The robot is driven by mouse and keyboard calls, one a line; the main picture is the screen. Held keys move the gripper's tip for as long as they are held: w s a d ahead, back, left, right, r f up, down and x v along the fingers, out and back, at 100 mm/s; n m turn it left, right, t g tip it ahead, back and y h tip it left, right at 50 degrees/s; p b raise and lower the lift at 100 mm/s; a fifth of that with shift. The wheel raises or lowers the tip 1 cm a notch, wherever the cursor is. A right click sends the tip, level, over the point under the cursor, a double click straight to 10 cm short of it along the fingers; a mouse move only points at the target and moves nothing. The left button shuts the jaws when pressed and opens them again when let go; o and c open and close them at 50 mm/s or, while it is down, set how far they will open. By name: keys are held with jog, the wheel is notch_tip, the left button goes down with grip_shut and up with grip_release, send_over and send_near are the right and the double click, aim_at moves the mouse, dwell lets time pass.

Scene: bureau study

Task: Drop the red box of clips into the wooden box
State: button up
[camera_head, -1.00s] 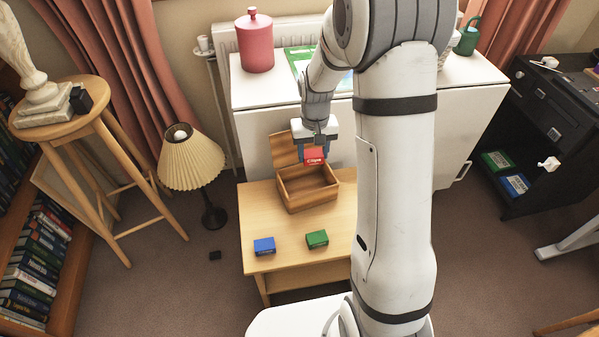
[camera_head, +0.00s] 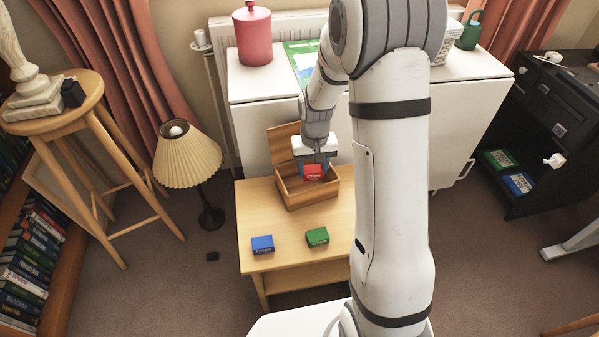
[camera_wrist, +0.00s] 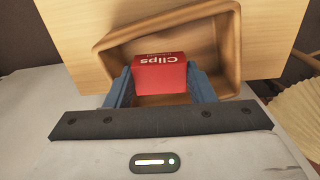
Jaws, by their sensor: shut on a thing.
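The red box of clips (camera_head: 313,172) is held between the fingers of my gripper (camera_head: 314,170). In the wrist view the red box (camera_wrist: 160,73) shows its "Clips" label, with a blue finger of my gripper (camera_wrist: 160,88) on each side. The open wooden box (camera_head: 312,200) stands on the small wooden table, its lid tilted up at the back. The red box is within the outline of the wooden box's opening, which also shows in the wrist view (camera_wrist: 232,45). I cannot tell whether the red box touches the floor of the wooden box.
A blue box (camera_head: 262,244) and a green box (camera_head: 317,236) lie on the small table (camera_head: 285,220) in front of the wooden box. A white cabinet (camera_head: 255,130) stands behind. A lamp (camera_head: 188,158) stands to the left.

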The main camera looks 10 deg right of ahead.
jog(key=o, duration=1)
jog(key=shift+o, duration=0.2)
jog(key=shift+r, duration=0.15)
notch_tip(320, 180, up, 8)
jog(key=p, duration=0.2)
jog(key=shift+p, duration=0.35)
jog(key=shift+f, duration=0.2)
jog(key=s+r+t+p, duration=0.1)
jog(key=s+r+p, duration=0.6)
jog(key=r, duration=0.5)
jog(key=s+r+p, duration=0.7)
jog(key=r+p, duration=0.2)
jog(key=r, duration=0.4)
jog(key=s+r+t+p, duration=0.1)
jog(key=s+r+p, duration=0.6)
jog(key=r, duration=0.6)
jog(key=shift+t+p, duration=0.3)
jog(key=shift+p, duration=0.4)
